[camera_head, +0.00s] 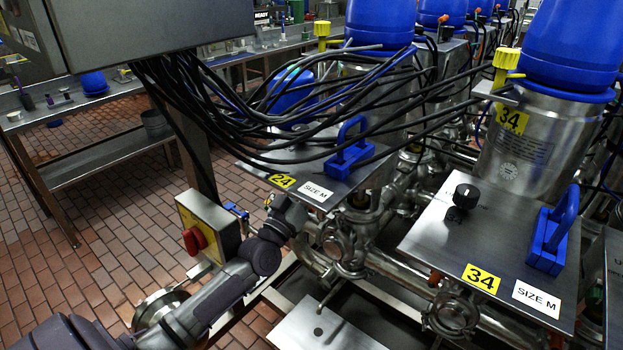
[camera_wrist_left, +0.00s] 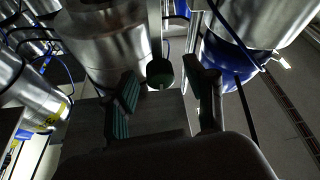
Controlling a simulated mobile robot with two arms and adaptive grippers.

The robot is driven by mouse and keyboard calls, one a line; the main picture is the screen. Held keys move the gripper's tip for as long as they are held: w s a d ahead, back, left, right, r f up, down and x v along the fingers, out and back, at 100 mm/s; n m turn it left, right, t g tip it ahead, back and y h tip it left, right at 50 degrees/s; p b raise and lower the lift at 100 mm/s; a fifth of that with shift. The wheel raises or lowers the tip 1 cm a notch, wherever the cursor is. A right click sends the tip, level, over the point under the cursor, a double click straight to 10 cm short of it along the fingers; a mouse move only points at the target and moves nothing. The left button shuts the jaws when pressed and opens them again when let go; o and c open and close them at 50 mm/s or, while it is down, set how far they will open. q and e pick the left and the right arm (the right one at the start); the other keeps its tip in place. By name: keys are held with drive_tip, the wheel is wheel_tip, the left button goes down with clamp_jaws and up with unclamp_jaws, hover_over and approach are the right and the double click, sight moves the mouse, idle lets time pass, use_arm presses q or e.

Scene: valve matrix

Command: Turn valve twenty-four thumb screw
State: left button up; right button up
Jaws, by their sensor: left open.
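The valve twenty-four plate (camera_head: 318,172) bears a yellow "24" label (camera_head: 282,181), a "SIZE M" label and a blue handle (camera_head: 349,150) in the head view. Its thumb screw cannot be made out there among the black cables. In the left wrist view a dark round knob (camera_wrist_left: 160,73) stands over a dark plate (camera_wrist_left: 158,115), seemingly the thumb screw. My left gripper (camera_wrist_left: 161,82) is open, one finger on each side of the knob in that view. I cannot tell whether they touch it. In the head view my left wrist is at the plate's front edge; its fingers are hidden.
A thick bundle of black cables (camera_head: 215,95) hangs over the plate. A yellow box with a red switch (camera_head: 196,240) is left of my arm. The valve 34 plate (camera_head: 440,240) with its black knob (camera_head: 466,195) lies to the right. Brick floor (camera_head: 110,215) is open at left.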

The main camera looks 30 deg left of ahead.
use_arm(q)
clamp_jaws()
drive_tip(key=shift+r+n+y+p, duration=0.15)
drive_tip(key=shift+n+y+p, duration=0.25)
drive_tip(key=shift+n+p, duration=0.35)
drive_tip(key=n+g+y+p, duration=0.1)
drive_tip(key=n+g+p, duration=0.1)
drive_tip(key=n+p, duration=0.4)
drive_tip(key=n+g+y+p, duration=0.1)
drive_tip(key=n+p, duration=0.5)
drive_tip(key=p, duration=0.1)
drive_tip(key=r+n+g+y+p, duration=0.1)
drive_tip(key=n+g+y+p, duration=0.1)
drive_tip(key=n+p, duration=0.4)
drive_tip(key=shift+d+g, duration=0.3)
drive_tip(key=shift+f+n+g+p, duration=0.15)
drive_tip(key=shift+n+g+p, duration=0.25)
drive_tip(key=shift+n+p, duration=0.7)
drive_tip(key=shift+p, duration=0.3)
drive_tip(key=shift+s, duration=0.1)
unclamp_jaws()
